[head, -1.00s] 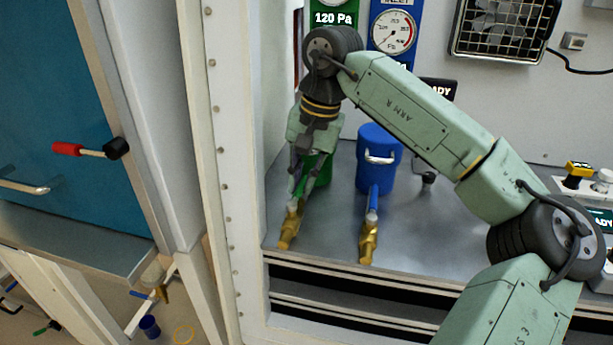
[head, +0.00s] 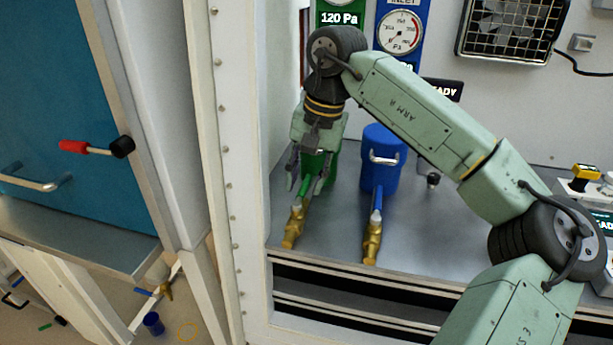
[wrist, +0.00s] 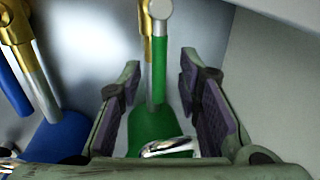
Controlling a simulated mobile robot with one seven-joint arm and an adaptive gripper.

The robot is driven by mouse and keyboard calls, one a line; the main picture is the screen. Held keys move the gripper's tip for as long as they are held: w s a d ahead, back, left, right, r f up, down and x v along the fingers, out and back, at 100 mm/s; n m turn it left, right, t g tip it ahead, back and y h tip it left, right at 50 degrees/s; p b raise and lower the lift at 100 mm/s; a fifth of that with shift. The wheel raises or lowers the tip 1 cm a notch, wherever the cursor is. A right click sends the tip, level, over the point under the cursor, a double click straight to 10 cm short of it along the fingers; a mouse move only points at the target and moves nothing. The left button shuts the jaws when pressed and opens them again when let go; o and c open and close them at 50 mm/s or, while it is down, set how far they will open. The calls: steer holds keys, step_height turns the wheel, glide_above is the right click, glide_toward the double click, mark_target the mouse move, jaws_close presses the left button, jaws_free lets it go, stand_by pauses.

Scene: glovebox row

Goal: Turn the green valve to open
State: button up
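The green valve has a brass body (head: 293,228) at the left of the grey bench, with a green lever (head: 306,188) running back from it. In the wrist view the lever (wrist: 159,70) shows upright between my fingers, with a silver part at its top end. My gripper (head: 311,180) is open above the lever, one finger on each side; it also shows open in the wrist view (wrist: 160,82). I see no clear contact. A green canister (wrist: 150,130) with a silver handle stands behind the lever, partly hidden by my gripper in the head view.
A blue canister (head: 381,165) and a blue-levered brass valve (head: 373,240) stand close to the right. A white frame post (head: 232,180) bounds the left side. Gauges (head: 400,32) hang on the back wall. Bare bench lies right of the blue valve.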

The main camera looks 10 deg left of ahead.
step_height(320, 180, up, 12)
steer(key=d, duration=0.2)
steer(key=shift+d, duration=0.15)
steer(key=shift+s+f, duration=0.1)
steer(key=shift+f, duration=0.05)
stand_by(0.7)
